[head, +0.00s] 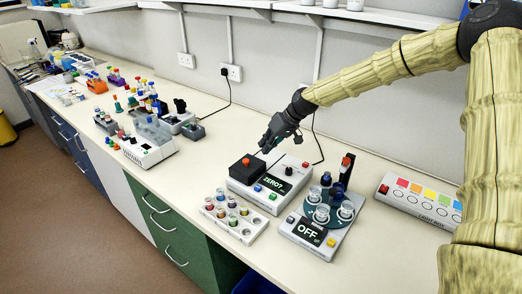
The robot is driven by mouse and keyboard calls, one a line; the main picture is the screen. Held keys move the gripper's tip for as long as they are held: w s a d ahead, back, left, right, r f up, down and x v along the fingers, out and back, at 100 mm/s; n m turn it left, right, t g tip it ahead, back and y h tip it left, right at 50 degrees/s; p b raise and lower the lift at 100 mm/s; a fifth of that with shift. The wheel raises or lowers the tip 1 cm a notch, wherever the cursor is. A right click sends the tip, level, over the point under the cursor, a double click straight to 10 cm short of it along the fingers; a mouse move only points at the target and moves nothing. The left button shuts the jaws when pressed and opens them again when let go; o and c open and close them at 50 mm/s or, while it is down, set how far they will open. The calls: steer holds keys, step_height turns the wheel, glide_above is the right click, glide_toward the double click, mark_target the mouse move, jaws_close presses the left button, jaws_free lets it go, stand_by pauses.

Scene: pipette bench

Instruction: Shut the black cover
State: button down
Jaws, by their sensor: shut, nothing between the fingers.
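A light grey device (281,188) with a screen reading "ZERO?" stands mid-bench. A black box-like part (246,170) with a red piece on top sits at its left end. I cannot tell whether this is the cover. To the right, a second device (310,234) reads "OFF" and carries a dark round plate with several clear cups. A dark upright piece (345,174) with a red top stands at its back; whether it is a raised cover is unclear. My gripper (265,149) is shut and empty, just above and behind the black part. Any contact is unclear.
A white rack (234,218) with several coloured vials stands in front of the "ZERO?" device. A light box (420,199) with coloured squares lies at the right. More devices and bottles crowd the left bench. The wall and a shelf (250,8) are behind.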

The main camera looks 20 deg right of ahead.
steer(key=b+v, duration=0.2)
steer(key=v, duration=0.6)
steer(key=shift+r+b, duration=0.2)
steer(key=shift+b, duration=0.15)
